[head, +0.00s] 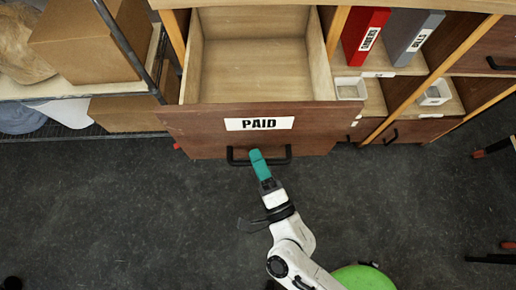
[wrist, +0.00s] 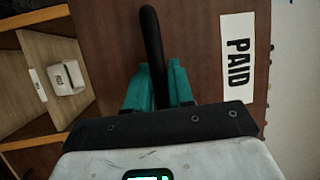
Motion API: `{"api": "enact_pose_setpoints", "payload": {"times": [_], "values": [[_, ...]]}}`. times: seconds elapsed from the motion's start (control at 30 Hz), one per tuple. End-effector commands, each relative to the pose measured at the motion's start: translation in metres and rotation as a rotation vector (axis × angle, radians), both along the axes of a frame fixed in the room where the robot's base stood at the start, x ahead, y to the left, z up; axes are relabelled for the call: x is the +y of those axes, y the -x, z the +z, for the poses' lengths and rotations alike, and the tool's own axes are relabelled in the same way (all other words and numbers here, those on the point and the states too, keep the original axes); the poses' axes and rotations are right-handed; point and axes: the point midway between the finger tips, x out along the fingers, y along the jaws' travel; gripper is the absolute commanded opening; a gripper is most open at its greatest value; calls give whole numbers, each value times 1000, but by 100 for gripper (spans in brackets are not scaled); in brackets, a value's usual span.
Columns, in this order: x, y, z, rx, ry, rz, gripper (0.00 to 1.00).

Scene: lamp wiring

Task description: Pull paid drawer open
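The paid drawer (head: 320,117) has a brown wooden front with a white PAID label (head: 259,124). It stands pulled out from the cabinet, and its pale wooden inside looks empty. Its black bar handle (head: 281,160) runs along the lower part of the front. My gripper (head: 259,162) is at the middle of this handle. In the wrist view its teal fingers (wrist: 158,82) lie on both sides of the black handle (wrist: 152,40) and look closed around it. The exact contact between the fingers is partly hidden.
Right of the drawer are open shelves with a red binder (head: 365,35), a grey binder (head: 411,37) and small white boxes (head: 435,92). A wire rack (head: 85,134) with cardboard boxes (head: 90,40) stands at left. The dark floor (head: 120,215) in front is mostly clear.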

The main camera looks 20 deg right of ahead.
Motion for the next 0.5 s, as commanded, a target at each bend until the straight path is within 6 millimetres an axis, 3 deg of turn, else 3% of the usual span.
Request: {"api": "enact_pose_setpoints", "payload": {"times": [0.2, 0.5], "values": [[0, 0, 0, 0, 0, 0, 42], [0, 4, -2, 1, 0, 1, 42]]}}
